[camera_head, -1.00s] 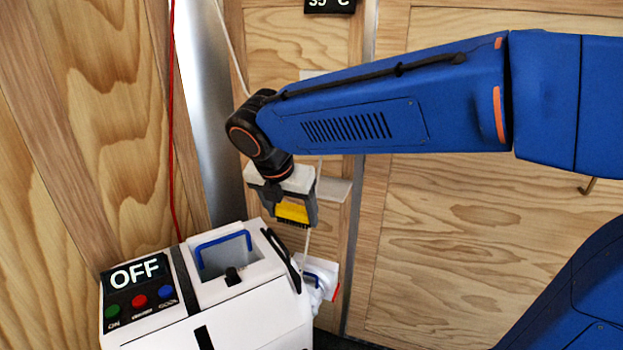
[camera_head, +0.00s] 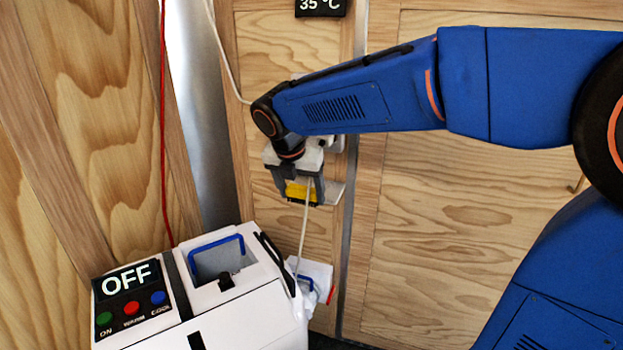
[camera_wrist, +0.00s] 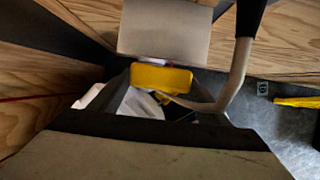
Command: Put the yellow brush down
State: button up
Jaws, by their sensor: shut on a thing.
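The yellow brush (camera_head: 297,189) is between the fingers of my gripper (camera_head: 298,196), which is shut on it, with dark bristles below. It is held in the air beyond the white machine, close to a small pale shelf (camera_head: 335,191) on the wooden wall. In the wrist view the yellow brush (camera_wrist: 161,78) shows between the dark fingers, just below the edge of the pale shelf plate (camera_wrist: 165,28). I cannot tell whether the brush touches the shelf.
A white machine (camera_head: 262,325) with an OFF display and an open top slot stands at the lower left. A white box-like part (camera_head: 317,275) is beside the machine. A yellow thing (camera_wrist: 297,102) lies on the grey floor.

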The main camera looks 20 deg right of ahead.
jog(key=w+d, duration=0.1)
jog(key=w, duration=0.1)
jog(key=w+d, duration=0.3)
jog(key=w, duration=0.1)
jog(key=shift+w+d+r, duration=0.1)
jog(key=shift+d, duration=0.2)
jog(key=shift+f, duration=0.25)
jog(key=o, duration=1.7)
